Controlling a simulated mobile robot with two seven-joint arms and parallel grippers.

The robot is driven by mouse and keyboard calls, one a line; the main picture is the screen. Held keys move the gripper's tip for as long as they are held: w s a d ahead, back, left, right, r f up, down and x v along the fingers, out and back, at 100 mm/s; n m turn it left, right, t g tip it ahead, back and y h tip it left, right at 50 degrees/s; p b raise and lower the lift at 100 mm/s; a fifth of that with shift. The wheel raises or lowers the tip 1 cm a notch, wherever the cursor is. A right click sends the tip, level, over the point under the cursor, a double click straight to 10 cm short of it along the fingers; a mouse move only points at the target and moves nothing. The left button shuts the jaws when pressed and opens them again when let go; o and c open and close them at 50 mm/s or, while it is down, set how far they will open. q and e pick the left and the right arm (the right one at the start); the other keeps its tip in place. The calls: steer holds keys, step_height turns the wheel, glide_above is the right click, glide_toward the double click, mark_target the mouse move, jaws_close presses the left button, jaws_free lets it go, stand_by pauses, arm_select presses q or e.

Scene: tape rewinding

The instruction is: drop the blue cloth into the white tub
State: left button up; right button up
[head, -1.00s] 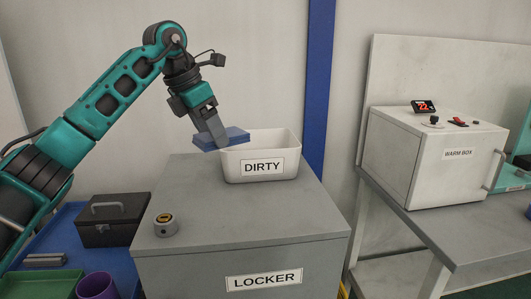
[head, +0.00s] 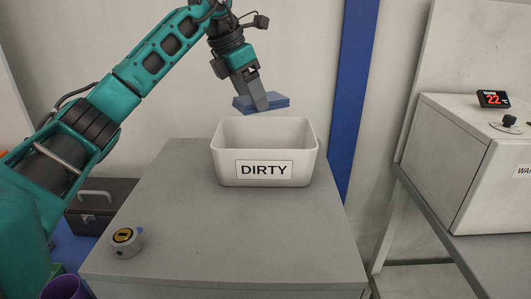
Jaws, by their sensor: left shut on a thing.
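The blue cloth (head: 276,103) is a flat folded pad. My left gripper (head: 261,104) is shut on it and holds it in the air above the white tub (head: 222,160), near the tub's back rim as seen in the head view. The tub has a "DIRTY" label on its front and stands on the grey locker top. Its inner walls show, but its floor is mostly hidden by the front wall. My right gripper is not in view.
A small round grey tape with a yellow top (head: 126,240) stands on the locker top (head: 200,235) at the front left. A black case (head: 98,207) and a purple cup (head: 65,287) are lower left. A white warm box (head: 455,160) stands on the right bench.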

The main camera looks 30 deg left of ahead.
mark_target(250, 113)
arm_select(q)
steer(key=shift+f, duration=0.5)
step_height(250, 113, down, 3)
steer(key=shift+f+b, duration=0.2)
steer(key=shift+b, duration=1)
steer(key=shift+f+b, duration=0.4)
steer(key=o, duration=1.1)
steer(key=shift+r, duration=0.1)
steer(key=p+v, duration=0.1)
steer(key=v, duration=1.1)
steer(key=shift+s+a+r, duration=0.1)
steer(key=shift+s+r, duration=0.05)
steer(key=shift+r, duration=0.2)
